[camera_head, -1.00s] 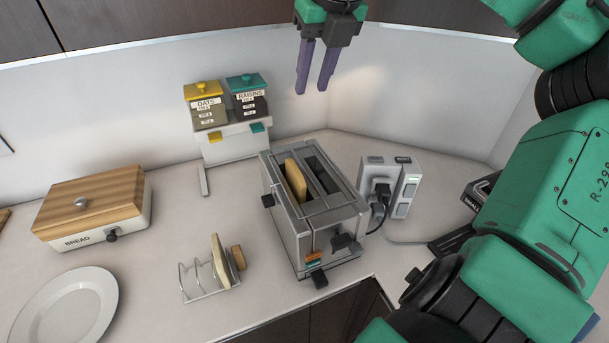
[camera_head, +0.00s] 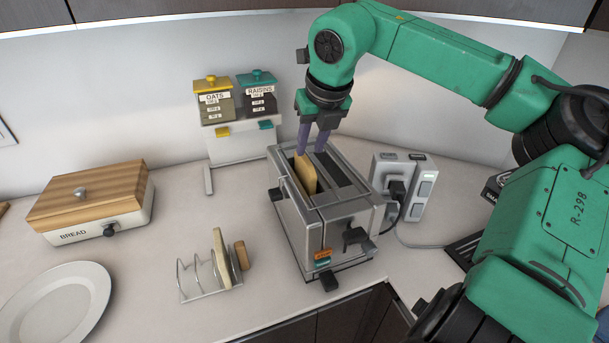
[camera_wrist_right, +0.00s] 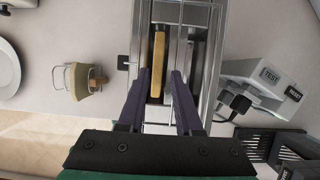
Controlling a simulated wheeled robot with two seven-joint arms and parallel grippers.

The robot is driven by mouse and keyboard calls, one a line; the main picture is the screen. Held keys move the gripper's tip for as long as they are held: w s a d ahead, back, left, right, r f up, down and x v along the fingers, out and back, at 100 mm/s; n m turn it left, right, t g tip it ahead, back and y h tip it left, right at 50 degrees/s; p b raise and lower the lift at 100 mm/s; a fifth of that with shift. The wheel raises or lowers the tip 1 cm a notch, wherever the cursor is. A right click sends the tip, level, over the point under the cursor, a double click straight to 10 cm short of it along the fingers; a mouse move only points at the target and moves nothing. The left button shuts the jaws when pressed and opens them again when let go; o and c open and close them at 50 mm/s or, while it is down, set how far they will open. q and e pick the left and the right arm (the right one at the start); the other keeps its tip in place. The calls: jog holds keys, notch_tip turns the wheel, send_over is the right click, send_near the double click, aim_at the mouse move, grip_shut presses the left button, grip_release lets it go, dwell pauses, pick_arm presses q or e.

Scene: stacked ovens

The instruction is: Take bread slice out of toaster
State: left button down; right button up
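A silver toaster (camera_head: 318,215) stands on the counter with two long slots. A bread slice (camera_head: 305,174) sticks up from its left slot; the right slot looks empty. My right gripper (camera_head: 313,152) points down over the far end of the toaster, its purple fingers apart. In the right wrist view the bread slice (camera_wrist_right: 157,65) lies ahead between the two open fingers (camera_wrist_right: 159,75), and I see no contact. My left gripper is not in view.
A wire toast rack (camera_head: 205,275) holding bread stands left of the toaster. A plate (camera_head: 55,300) and a bread box (camera_head: 92,203) are further left. An oats and raisins dispenser (camera_head: 238,140) is behind. A socket block (camera_head: 404,188) is at the right.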

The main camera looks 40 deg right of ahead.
aim_at(306, 158)
jog(key=p+x, duration=0.2)
jog(key=x, duration=0.3)
jog(key=shift+w+a, duration=0.1)
jog(key=shift+w, duration=0.05)
jog(key=shift+w+f, duration=0.1)
jog(key=shift+f, duration=0.1)
grip_shut()
jog(key=shift+r, duration=0.1)
